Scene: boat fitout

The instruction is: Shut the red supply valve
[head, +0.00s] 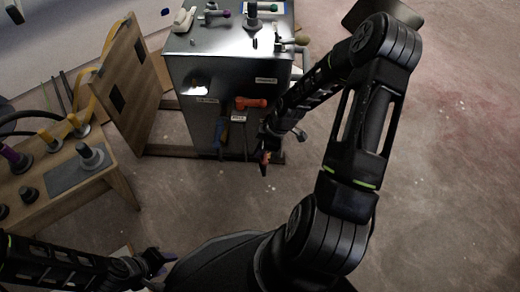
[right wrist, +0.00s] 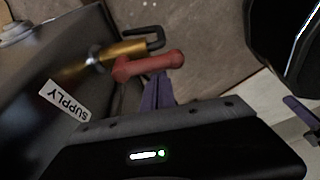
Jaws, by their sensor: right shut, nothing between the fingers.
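The red supply valve (head: 250,103) is on the front of the dark metal cabinet (head: 190,120) in the head view. In the right wrist view its red lever (right wrist: 150,66) runs sideways from a brass stem (right wrist: 125,50), beside a white SUPPLY label (right wrist: 66,101). My right gripper (right wrist: 159,90) is shut and empty, its purple fingers close to the lever's underside in that view; I cannot tell whether they touch it. Its fingertips do not show clearly in the head view. My left gripper (head: 158,260) is low at the left, far from the valve; its jaw gap is unclear.
A blue handle (head: 219,132) hangs left of the valve. Small fittings stand on the cabinet top. A wooden bench (head: 120,185) with fittings and an upright wooden panel (head: 135,65) are at left. The floor at right is open.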

